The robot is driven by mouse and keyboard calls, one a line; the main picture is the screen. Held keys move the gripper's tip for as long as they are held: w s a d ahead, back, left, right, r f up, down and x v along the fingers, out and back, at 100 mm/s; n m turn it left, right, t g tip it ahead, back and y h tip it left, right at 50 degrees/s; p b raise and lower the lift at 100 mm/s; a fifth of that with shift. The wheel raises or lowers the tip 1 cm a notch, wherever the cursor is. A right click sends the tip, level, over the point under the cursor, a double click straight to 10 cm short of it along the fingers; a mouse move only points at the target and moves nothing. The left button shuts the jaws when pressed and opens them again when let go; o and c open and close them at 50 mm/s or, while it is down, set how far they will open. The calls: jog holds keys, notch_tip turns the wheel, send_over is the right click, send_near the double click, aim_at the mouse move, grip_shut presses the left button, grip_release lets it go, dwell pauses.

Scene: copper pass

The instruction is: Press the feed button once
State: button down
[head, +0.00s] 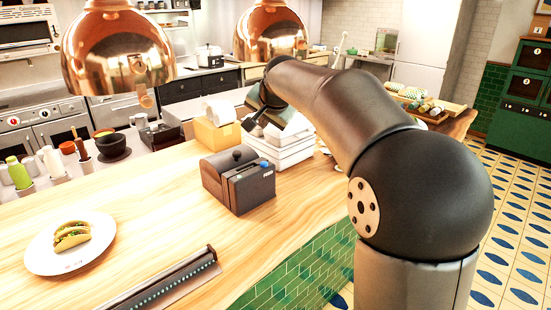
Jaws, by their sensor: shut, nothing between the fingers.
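A dark box-shaped printer (238,182) stands on the wooden counter near the middle of the head view. A small blue button (264,165) shows on its top front edge at the right. A smaller pale spot shows to the left of it, and no label is readable, so I cannot tell for certain which is the feed button. A black knob (237,155) is on the printer's top. My gripper (250,127) is shut and empty, pointing down and left. In the picture it is above and behind the printer, apart from the buttons.
White stacked trays (280,145) stand behind the printer, close to my gripper. A yellow-orange device with a paper roll (217,125) is at their left. A plate with tacos (45,250) and a dark rail (165,285) lie on the counter. Copper lamps (115,55) hang above.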

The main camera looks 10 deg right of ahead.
dwell(0.4)
jog(key=b, duration=0.7)
send_over(265, 168)
notch_tip(265, 168, down, 9)
jog(key=shift+w+r, duration=0.1)
dwell(1.6)
jog(key=shift+f+b, duration=0.35)
jog(key=shift+f, duration=0.05)
jog(key=shift+f+b, duration=0.35)
jog(key=shift+f, duration=0.15)
dwell(0.7)
jog(key=shift+r, duration=0.15)
jog(key=shift+r+p, duration=0.7)
jog(key=shift+r, duration=0.1)
